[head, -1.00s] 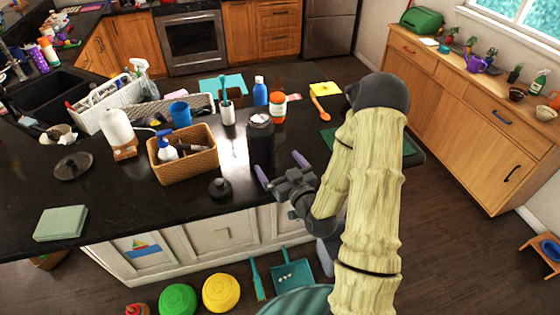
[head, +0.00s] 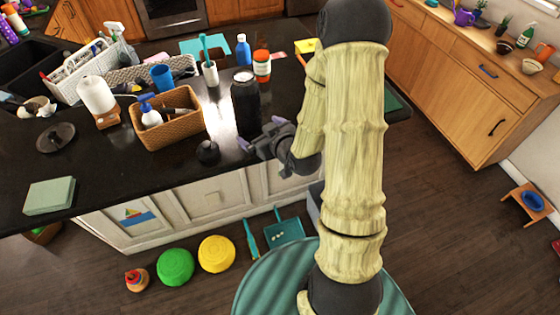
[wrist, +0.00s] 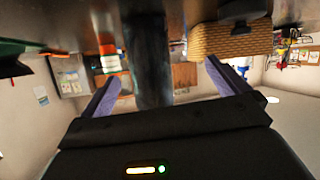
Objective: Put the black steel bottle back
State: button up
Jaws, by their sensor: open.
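The black steel bottle (head: 246,104) stands upright on the dark counter, right of the wicker basket and near the front edge. Its top shows a pale rim. My gripper (head: 261,140) is open and empty, just in front of the bottle and a little to its right. In the wrist view the picture is upside down, and the bottle (wrist: 149,55) lies ahead between the two purple-grey fingers of my gripper (wrist: 160,88), apart from them. A small black lid-like object (head: 208,152) rests on the counter left of my gripper.
The wicker basket (head: 168,132) with a spray bottle stands left of the bottle. A cup with a brush (head: 210,74), a blue bottle (head: 243,50) and an orange-and-white bottle (head: 262,66) stand behind.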

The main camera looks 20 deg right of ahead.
jog(key=shift+s+r+g+h, duration=0.1)
jog(key=shift+s+g+h, duration=0.25)
jog(key=shift+g, duration=0.35)
jog(key=s+r+m+g+h, duration=0.1)
jog(key=s+r+m+g, duration=0.1)
jog(key=s, duration=0.6)
jog(key=s+r+m+g+h, duration=0.1)
jog(key=s+r+m+g, duration=0.1)
jog(key=s+g, duration=0.5)
jog(key=shift+s+a+r, duration=0.2)
jog(key=shift+s+r, duration=0.65)
jog(key=shift+r, duration=0.05)
